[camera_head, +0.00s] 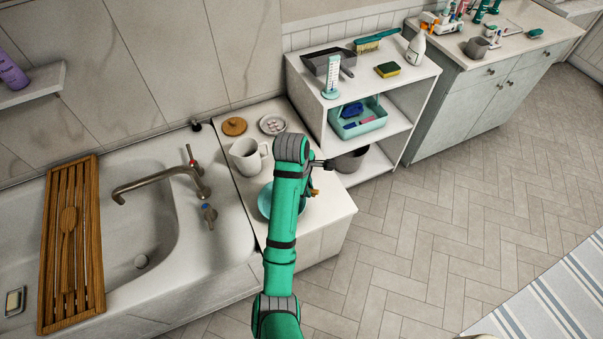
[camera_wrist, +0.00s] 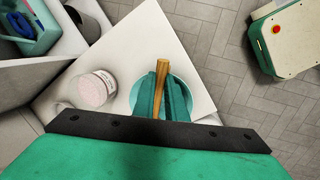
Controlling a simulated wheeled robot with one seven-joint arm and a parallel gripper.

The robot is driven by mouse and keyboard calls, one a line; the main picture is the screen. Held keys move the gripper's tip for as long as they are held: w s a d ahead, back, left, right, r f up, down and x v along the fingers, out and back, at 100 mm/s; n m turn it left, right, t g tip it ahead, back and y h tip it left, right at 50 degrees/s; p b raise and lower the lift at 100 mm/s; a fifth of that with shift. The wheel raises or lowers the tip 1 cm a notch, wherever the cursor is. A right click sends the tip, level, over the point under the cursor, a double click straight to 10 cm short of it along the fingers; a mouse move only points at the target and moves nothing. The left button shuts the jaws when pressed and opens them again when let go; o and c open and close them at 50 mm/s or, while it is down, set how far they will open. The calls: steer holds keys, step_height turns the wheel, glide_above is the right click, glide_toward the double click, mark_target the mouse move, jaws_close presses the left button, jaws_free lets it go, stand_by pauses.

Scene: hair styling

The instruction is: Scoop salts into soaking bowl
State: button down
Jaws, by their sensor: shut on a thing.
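My gripper (camera_wrist: 163,98) is shut on a wooden scoop (camera_wrist: 162,72), with the handle between its green fingers. The scoop's far end is hidden. The teal soaking bowl (camera_wrist: 187,84) stands on the white cabinet top behind and below the fingers; I cannot tell if the scoop touches it. In the head view, the bowl (camera_head: 265,200) is partly hidden by my arm, and a bit of the wooden scoop (camera_head: 315,192) shows right of it. A jar of pale pink salts (camera_wrist: 97,88) stands left of the gripper in the wrist view.
A shelf unit (camera_head: 420,72) with a teal basket (camera_head: 371,124) and grey pot (camera_head: 350,161) is right. Floor lies clear to the right.

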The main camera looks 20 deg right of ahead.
steer(key=shift+w+d, duration=0.2)
steer(key=shift+w, duration=0.05)
step_height(320, 180, down, 9)
steer(key=s+a+n+t+h, duration=0.1)
steer(key=s+n+t+h, duration=0.1)
steer(key=t+h, duration=0.8)
steer(key=t, duration=0.6)
steer(key=shift+r+n, duration=0.15)
steer(key=shift+n, duration=0.15)
stand_by(1.4)
steer(key=shift+r, duration=0.15)
stand_by(0.6)
